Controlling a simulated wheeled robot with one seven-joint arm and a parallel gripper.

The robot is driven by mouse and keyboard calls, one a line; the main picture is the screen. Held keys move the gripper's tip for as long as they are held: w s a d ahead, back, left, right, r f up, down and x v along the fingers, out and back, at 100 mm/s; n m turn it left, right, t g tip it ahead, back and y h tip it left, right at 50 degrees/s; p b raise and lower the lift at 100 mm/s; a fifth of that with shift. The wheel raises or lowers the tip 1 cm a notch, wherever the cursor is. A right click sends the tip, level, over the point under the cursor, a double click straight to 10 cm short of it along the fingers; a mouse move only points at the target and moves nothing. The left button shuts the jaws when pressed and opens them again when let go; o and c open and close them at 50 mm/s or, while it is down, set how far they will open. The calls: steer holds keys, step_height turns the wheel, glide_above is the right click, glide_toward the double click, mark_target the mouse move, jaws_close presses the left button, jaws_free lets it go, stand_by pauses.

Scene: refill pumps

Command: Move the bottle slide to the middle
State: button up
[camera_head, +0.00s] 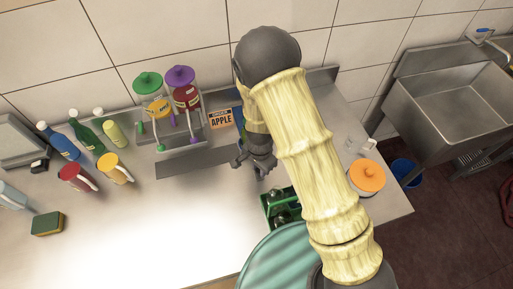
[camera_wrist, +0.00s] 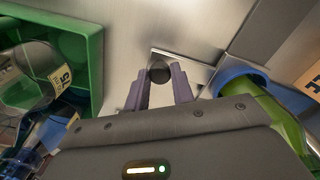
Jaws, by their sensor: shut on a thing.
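My gripper (camera_head: 258,166) is low over the counter beside the metal rail. In the wrist view its two fingers (camera_wrist: 158,82) are shut around a dark round knob (camera_wrist: 159,70) on a small bright plate (camera_wrist: 190,63), which I take to be the bottle slide. A blue round holder (camera_wrist: 238,76) with a green bottle (camera_wrist: 280,115) in it sits just right of the fingers. In the head view the knob is hidden by my gripper, and the holder and bottle are mostly behind my arm. A long grey rail (camera_head: 195,168) runs left from my gripper.
Pumps with green (camera_head: 147,83) and purple (camera_head: 180,76) tops stand behind the rail, beside an orange APPLE sign (camera_head: 221,118). A green crate (camera_wrist: 88,30) with bottles is close to my gripper's left in the wrist view.

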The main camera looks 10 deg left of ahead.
steer(key=shift+s+a+p, duration=0.35)
steer(key=shift+s+a, duration=0.05)
steer(key=shift+a, duration=0.45)
steer(key=shift+s+a+p, duration=0.3)
steer(key=shift+s+a, duration=0.1)
steer(key=shift+a, duration=0.55)
steer(key=shift+s+a+p, duration=0.3)
steer(key=shift+a, duration=0.35)
steer(key=shift+s+a+p, duration=0.35)
steer(key=shift+a, duration=0.3)
steer(key=shift+s+a+p, duration=0.3)
steer(key=shift+a, duration=0.35)
steer(key=shift+d, duration=0.1)
steer(key=o, duration=0.9)
steer(key=shift+r, duration=0.1)
